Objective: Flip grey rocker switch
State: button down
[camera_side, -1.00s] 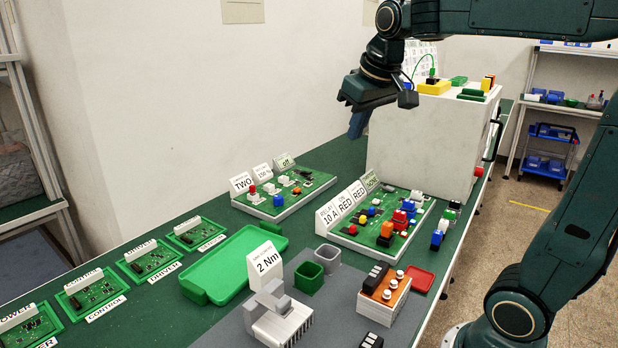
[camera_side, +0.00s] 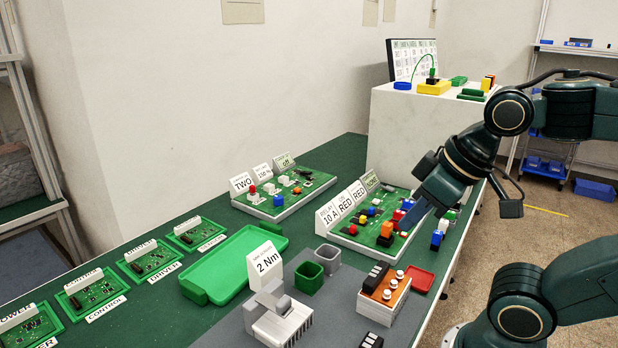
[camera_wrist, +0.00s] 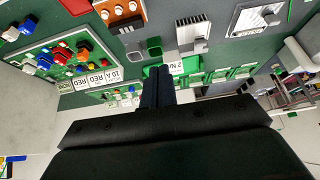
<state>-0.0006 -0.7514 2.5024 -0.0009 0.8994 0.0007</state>
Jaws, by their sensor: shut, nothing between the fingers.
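No grey rocker switch can be told apart with certainty at this size. Small switches and blocks sit on the near component board (camera_side: 352,240), in red, blue, yellow, orange and white. A second board (camera_side: 300,200) behind it carries white, red and blue parts. My gripper (camera_side: 408,222) hangs tilted over the right side of the near board, its blue fingers pointing down and left. It hides part of that board. In the wrist view, its fingers (camera_wrist: 157,80) are shut together with nothing between them, and the near board (camera_wrist: 40,62) lies at upper left.
An orange module (camera_side: 385,291) with black blocks and white knobs stands in front. A grey finned block (camera_side: 285,322), green tray (camera_side: 232,262), red tray (camera_side: 419,279) and two cups (camera_side: 309,277) are nearby. A white box (camera_side: 395,140) stands behind. Label cards edge the boards.

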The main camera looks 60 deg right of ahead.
jog(key=shift+w, duration=0.1)
jog(key=w+d+r+m+h, duration=0.2)
jog(key=w+d+m+h, duration=0.3)
jog(key=w+d+m, duration=0.95)
jog(key=w+d+f+m+g+h, duration=0.1)
jog(key=d+f, duration=0.3)
jog(key=d, duration=0.6)
jog(key=w+d+f+m+g+h, duration=0.1)
jog(key=w+d+f, duration=0.3)
jog(key=d, duration=0.6)
jog(key=w+d+f+m+g+h, duration=0.2)
jog(key=w+d+f, duration=0.1)
jog(key=d, duration=0.8)
jog(key=shift+w+f, duration=0.2)
jog(key=shift+f, duration=0.7)
jog(key=shift+d, duration=0.1)
